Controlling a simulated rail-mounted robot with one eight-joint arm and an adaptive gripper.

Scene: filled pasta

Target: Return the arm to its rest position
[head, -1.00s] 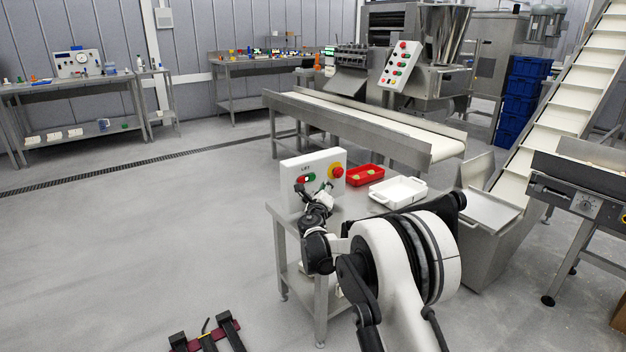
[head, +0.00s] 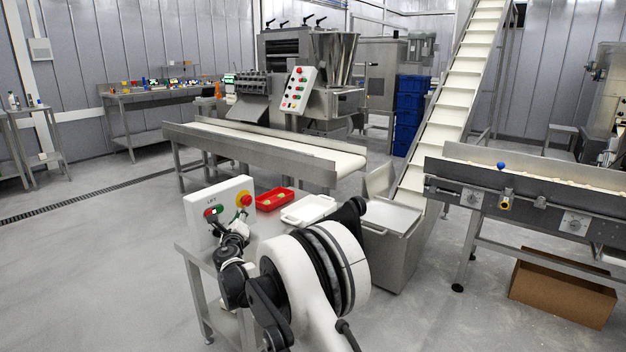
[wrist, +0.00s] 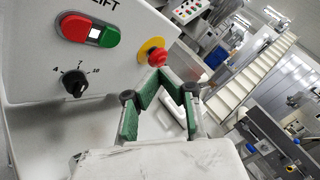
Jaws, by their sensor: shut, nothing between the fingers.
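My arm (head: 310,270) reaches over the small steel table (head: 187,248) in the head view. My gripper (head: 238,226) is small there, close in front of the white LIFT control box (head: 232,190). In the wrist view my gripper (wrist: 165,76) has green-padded fingers that come together at the tips, with nothing held. The tips lie just below the red stop button (wrist: 156,58) in the picture; I cannot tell whether they touch it. The red and green rocker switch (wrist: 90,31) and black dial (wrist: 75,83) are to the left.
A conveyor (head: 270,147) lies behind, and a steel hopper (head: 388,235) stands right. Open floor lies to the left.

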